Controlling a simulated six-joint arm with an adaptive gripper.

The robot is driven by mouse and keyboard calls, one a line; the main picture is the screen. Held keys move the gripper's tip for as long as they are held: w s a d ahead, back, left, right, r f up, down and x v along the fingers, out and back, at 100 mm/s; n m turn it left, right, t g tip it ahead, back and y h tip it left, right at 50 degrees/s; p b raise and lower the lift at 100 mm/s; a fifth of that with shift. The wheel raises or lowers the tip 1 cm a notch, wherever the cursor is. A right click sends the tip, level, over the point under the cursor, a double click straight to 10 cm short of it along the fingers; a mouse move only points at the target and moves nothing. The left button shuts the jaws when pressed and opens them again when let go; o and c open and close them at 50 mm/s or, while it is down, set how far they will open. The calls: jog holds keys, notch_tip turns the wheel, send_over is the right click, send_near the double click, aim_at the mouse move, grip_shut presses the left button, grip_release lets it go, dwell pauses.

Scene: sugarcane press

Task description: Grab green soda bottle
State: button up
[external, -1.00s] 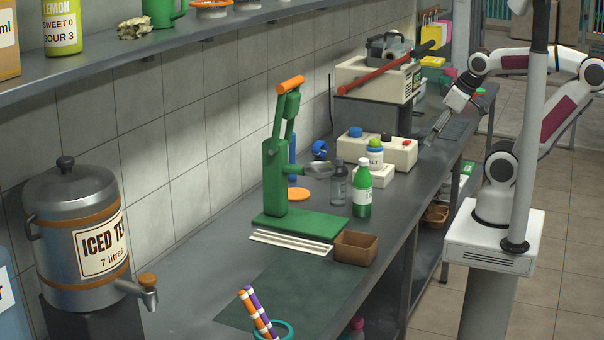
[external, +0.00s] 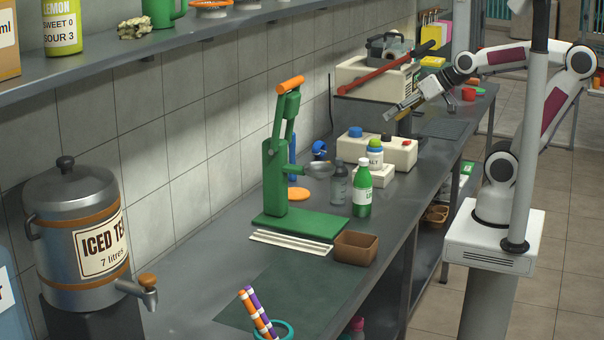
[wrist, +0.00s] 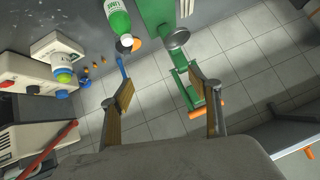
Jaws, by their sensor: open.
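The green soda bottle (external: 362,190) stands upright on the grey counter, with a white label and a white cap. It also shows at the top of the wrist view (wrist: 118,20). My gripper (external: 395,113) is behind the bottle and above the counter, clear of it. In the wrist view my gripper (wrist: 160,98) has its two fingers spread apart with nothing between them.
A clear grey bottle (external: 338,184) stands just left of the soda bottle. A salt shaker (external: 375,155) and a cream box (external: 385,150) are behind it. The green press (external: 276,175) is to the left. A brown tray (external: 356,247) is in front.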

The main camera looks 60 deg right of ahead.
jog(key=w+d+r+m+t+h, duration=0.2)
jog(key=w+d+m+h, duration=0.15)
jog(key=w, duration=0.35)
jog(key=w+d+r+m+t+h, duration=0.2)
jog(key=w+d+r+m+h, duration=0.1)
jog(key=w+d+m, duration=0.3)
jog(key=m+g+h, duration=0.2)
jog(key=g+h, duration=0.3)
jog(key=h, duration=0.3)
send_over(366, 186)
jog(key=w+d, duration=0.2)
jog(key=w, duration=0.1)
notch_tip(366, 186, down, 23)
jog(key=shift+r, duration=0.2)
jog(key=s+a+f, duration=0.2)
jog(key=s+a+f+n+t+h, duration=0.1)
jog(key=a+f, duration=0.1)
jog(key=f, duration=0.1)
jog(key=s+a+f+n+h, duration=0.1)
jog(key=s+a+f, duration=0.1)
jog(key=shift+s+f+t, duration=0.3)
jog(key=shift+f, duration=0.1)
jog(key=shift+w+d, duration=0.1)
jog(key=shift+x, duration=1.2)
